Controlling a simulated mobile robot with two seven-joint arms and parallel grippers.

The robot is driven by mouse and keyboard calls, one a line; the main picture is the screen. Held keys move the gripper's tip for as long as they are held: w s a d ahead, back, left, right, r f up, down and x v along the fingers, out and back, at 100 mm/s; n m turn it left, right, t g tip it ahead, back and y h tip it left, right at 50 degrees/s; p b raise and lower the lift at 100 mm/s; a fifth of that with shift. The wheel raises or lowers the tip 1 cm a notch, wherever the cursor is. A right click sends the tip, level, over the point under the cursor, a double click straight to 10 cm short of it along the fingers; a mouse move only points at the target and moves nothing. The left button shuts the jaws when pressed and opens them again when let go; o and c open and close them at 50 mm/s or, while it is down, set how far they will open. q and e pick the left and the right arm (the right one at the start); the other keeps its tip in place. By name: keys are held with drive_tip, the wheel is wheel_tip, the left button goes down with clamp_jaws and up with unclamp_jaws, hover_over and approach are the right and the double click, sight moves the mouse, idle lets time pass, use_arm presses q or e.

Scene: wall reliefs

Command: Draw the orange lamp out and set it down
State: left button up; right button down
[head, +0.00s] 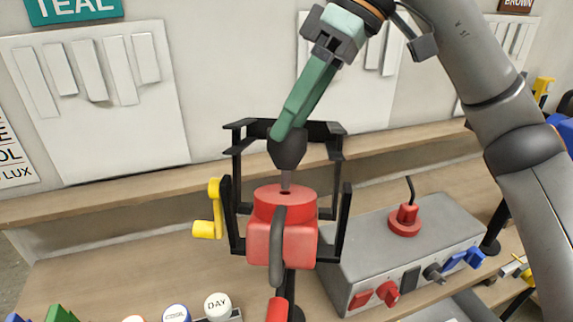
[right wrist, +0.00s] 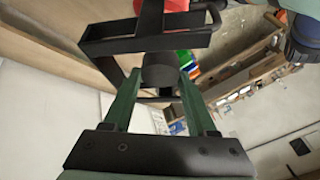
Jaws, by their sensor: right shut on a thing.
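My right gripper (head: 286,135) comes down from above with green fingers, shut on a dark tapered knob (head: 289,152). The knob also shows as a dark cylinder between the fingers in the right wrist view (right wrist: 160,70). A thin stem (head: 285,181) runs down from the knob to the dark hole in the top of a red body (head: 262,207). How deep the stem sits is hidden. A black frame (head: 236,240) stands around the red body. I cannot clearly make out an orange lamp. My left gripper is not in view.
A grey box (head: 370,262) with a red knob (head: 405,220) and several switches stands to the right. A yellow crank (head: 215,212) sits left of the frame. Round buttons (head: 218,304) line the front. White relief panels (head: 85,150) hang behind.

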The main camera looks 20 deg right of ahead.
drive_tip(key=shift+r, duration=0.1)
drive_tip(key=shift+w+d+r+p, duration=0.1)
drive_tip(key=shift+w+r+p, duration=0.05)
drive_tip(key=shift+r+p, duration=0.35)
drive_tip(key=shift+w+r+p, duration=0.15)
drive_tip(key=shift+r+p, duration=0.25)
drive_tip(key=shift+r, duration=0.1)
drive_tip(key=shift+w+d+r, duration=0.15)
drive_tip(key=shift+w+r, duration=0.15)
drive_tip(key=shift+r, duration=0.5)
